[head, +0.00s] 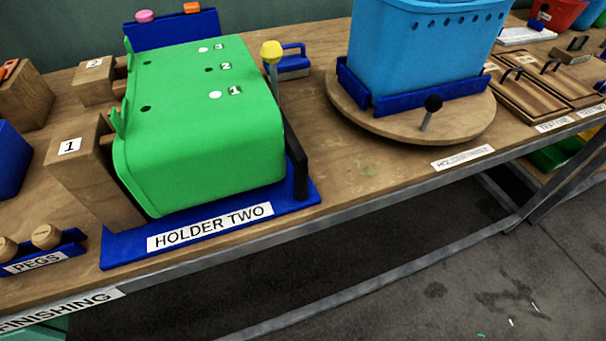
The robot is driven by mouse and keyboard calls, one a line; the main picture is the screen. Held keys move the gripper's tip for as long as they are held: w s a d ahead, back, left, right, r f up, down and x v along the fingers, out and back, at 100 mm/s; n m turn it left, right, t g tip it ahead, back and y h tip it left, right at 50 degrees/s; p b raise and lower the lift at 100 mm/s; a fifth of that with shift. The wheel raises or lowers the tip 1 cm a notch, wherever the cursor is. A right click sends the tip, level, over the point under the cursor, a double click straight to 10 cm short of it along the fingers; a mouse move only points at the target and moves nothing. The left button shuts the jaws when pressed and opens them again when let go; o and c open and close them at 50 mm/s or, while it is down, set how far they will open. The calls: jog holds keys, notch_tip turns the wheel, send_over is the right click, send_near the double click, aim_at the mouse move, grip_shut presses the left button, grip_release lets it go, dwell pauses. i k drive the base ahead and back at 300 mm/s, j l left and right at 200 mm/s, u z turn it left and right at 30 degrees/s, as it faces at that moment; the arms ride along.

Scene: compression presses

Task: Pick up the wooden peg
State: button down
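Two round wooden pegs stand in a blue rack labelled PEGS (72,254) at the lower left, near the table's front edge. One wooden peg (46,237) shows its light top clearly. The other peg (6,248) is partly cut off by the left picture edge. My gripper is not in view.
Right of the rack, a green cover (205,150) sits in a blue base labelled HOLDER TWO (210,228). Wooden block 1 (85,165) stands behind the rack. A blue bin (420,50) stands on a round wooden turntable (440,125). Wooden trays (540,90) lie at right.

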aim_at(47, 237)
jog(key=u, duration=1.35)
